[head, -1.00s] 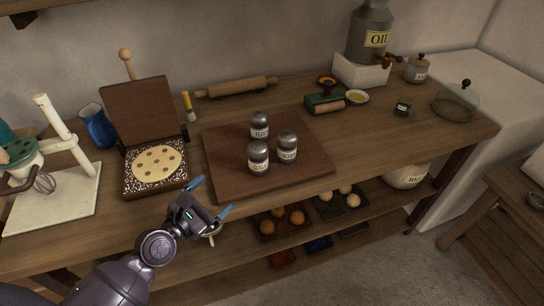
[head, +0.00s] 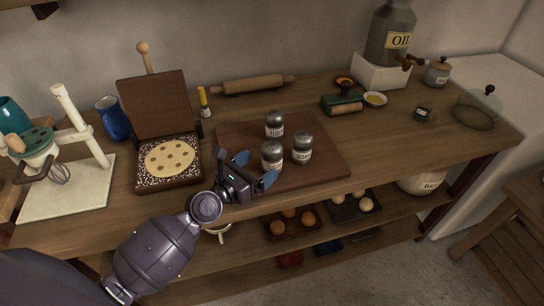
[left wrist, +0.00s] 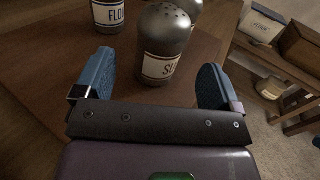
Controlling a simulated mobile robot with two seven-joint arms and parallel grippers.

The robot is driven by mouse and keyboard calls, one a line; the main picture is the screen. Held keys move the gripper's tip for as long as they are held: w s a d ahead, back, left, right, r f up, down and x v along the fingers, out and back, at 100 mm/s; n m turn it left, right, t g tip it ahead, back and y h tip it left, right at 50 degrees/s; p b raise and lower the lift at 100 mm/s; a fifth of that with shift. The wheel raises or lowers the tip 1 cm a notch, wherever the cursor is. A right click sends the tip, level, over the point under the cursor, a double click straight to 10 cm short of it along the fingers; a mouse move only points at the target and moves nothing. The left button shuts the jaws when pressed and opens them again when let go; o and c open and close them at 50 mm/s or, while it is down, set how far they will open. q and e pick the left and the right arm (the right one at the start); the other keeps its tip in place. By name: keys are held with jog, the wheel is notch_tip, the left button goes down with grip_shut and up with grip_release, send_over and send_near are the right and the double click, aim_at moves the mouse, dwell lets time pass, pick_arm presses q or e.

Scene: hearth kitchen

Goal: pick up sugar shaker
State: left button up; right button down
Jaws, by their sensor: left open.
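Three grey-topped shakers with white labels stand upright on the brown board (head: 325,165). The front-left one (head: 272,156) shows in the left wrist view as a shaker (left wrist: 165,45) with a label starting with "S", perhaps sugar; the rest is cut off. The back shaker (head: 274,125) has a label starting "FLO" in the left wrist view (left wrist: 108,14). The right shaker (head: 302,148) has a label too small to read surely. My left gripper (head: 254,169) is open and empty, its blue fingers just short of the front-left shaker, which lies ahead between them. My right gripper is not in view.
A waffle-like press (head: 168,180) and a stand mixer (head: 75,130) are to the left. A rolling pin (head: 252,85) lies at the back.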

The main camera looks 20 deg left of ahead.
aim_at(264, 161)
pick_arm(q)
jog(key=shift+x, duration=2.35)
jog(key=shift+c, duration=0.3)
jog(key=c, duration=1)
